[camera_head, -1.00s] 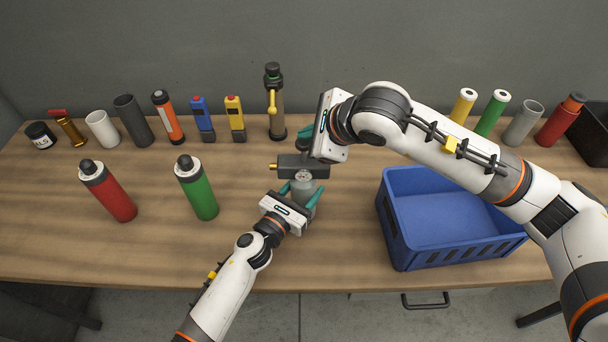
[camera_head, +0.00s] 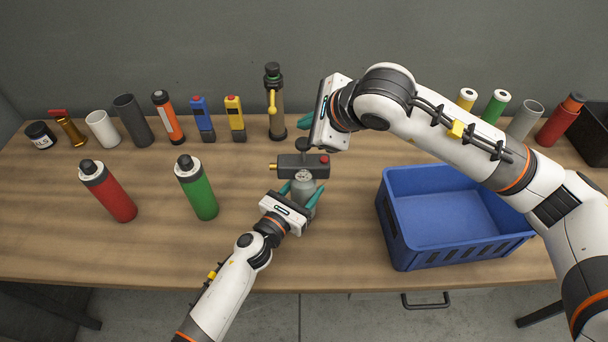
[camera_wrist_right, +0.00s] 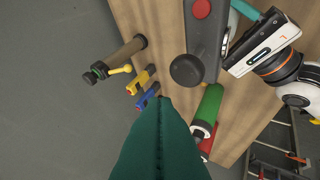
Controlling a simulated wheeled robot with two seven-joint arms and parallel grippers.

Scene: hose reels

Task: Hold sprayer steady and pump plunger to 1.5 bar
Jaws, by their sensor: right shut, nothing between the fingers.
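The sprayer has a grey bottle (camera_head: 303,196) under a dark head (camera_head: 290,167) with a brass nozzle at the left and a red button at the right. Its plunger, topped by a round dark knob (camera_head: 303,145), stands up from the head; the knob also shows in the right wrist view (camera_wrist_right: 187,69). My left gripper (camera_head: 301,191) has its teal fingers on both sides of the bottle, which stands upright. My right gripper (camera_head: 306,121) is above and behind the knob, shut and empty; its teal fingers fill the lower right wrist view (camera_wrist_right: 160,125). No pressure reading is legible.
A blue crate (camera_head: 405,240) stands to the right. A green bottle (camera_head: 197,188) and a red bottle (camera_head: 108,192) stand to the left. A tall pump with a yellow handle (camera_head: 275,103) and several tools and cylinders line the back. The table front is mostly clear.

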